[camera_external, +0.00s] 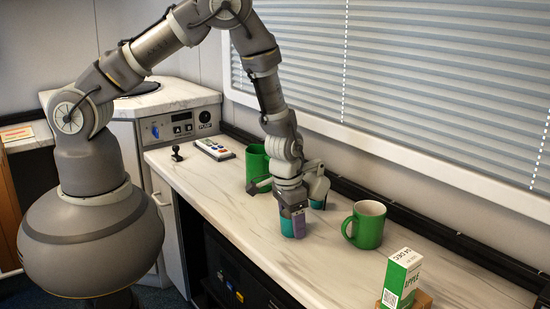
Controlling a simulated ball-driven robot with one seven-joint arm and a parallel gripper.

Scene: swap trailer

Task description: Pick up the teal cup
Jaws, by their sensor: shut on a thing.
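The teal cup (287,228) stands on the marble-patterned counter, mostly hidden behind the fingers of my gripper (305,203). A strip of teal shows below the near finger, and a little more shows at the right by the far finger. A purple patch (299,222) sits beside the teal at the near fingertip; I cannot tell if it belongs to the cup or the finger. My gripper points down and is shut on the cup. The cup's base looks at counter height; I cannot see any gap under it.
A green mug (367,226) stands close to the right of my gripper, and another green mug (256,160) stands behind it to the left. A green-and-white carton (400,278) is at the front right. A remote (213,149) lies farther left. The counter's (230,205) front left is clear.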

